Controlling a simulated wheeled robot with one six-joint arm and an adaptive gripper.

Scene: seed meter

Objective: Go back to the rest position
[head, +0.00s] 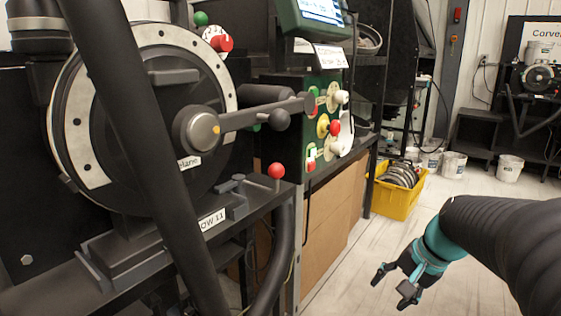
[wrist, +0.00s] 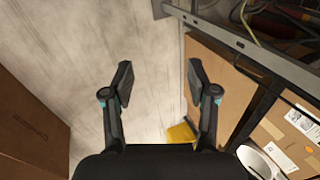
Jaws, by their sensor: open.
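My gripper (head: 393,283) is at the lower right of the head view, over the open floor to the right of the machine bench. Its fingers are spread apart with nothing between them. In the wrist view the two fingers (wrist: 160,85) stand wide apart above the pale floor. My gripper touches nothing that I can see. The seed meter machine (head: 140,115) stands on the bench at the left, with a large dark disc, a pale ring and a crank handle (head: 255,115).
A green panel (head: 325,125) with coloured knobs stands behind the machine. A yellow crate (head: 392,200) with dark discs sits on the floor. White buckets (head: 454,165) stand farther back. A cardboard box (wrist: 30,125) is at the left of the wrist view. The floor (head: 340,285) around my gripper is clear.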

